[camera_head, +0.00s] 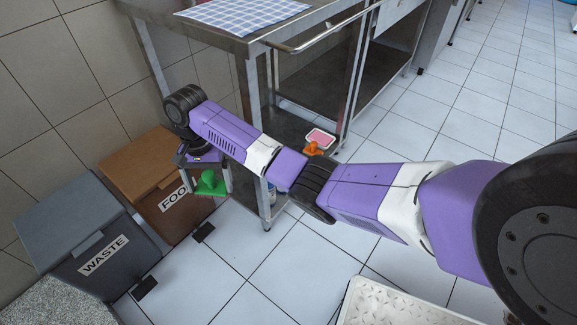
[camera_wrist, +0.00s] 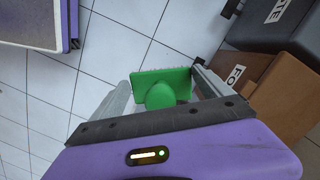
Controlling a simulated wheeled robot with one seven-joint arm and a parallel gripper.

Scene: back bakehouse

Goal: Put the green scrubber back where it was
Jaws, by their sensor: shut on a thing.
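The green scrubber (camera_head: 207,184) is held in my gripper (camera_head: 212,172), in front of the brown bin and above the tiled floor. In the wrist view the green scrubber (camera_wrist: 163,88) shows as a flat plate with a rounded handle, between the two fingers of my gripper (camera_wrist: 165,90). The gripper is shut on it. The spot the scrubber came from cannot be told from these frames.
A grey bin marked WASTE (camera_head: 80,235) and a brown bin (camera_head: 140,165) stand at the left wall. A steel table (camera_head: 225,40) with a blue checked cloth (camera_head: 243,14) stands behind my arm. Its lower shelf (camera_head: 290,128) holds a pink-and-white item (camera_head: 320,138) and an orange item (camera_head: 313,149). Floor in front is clear.

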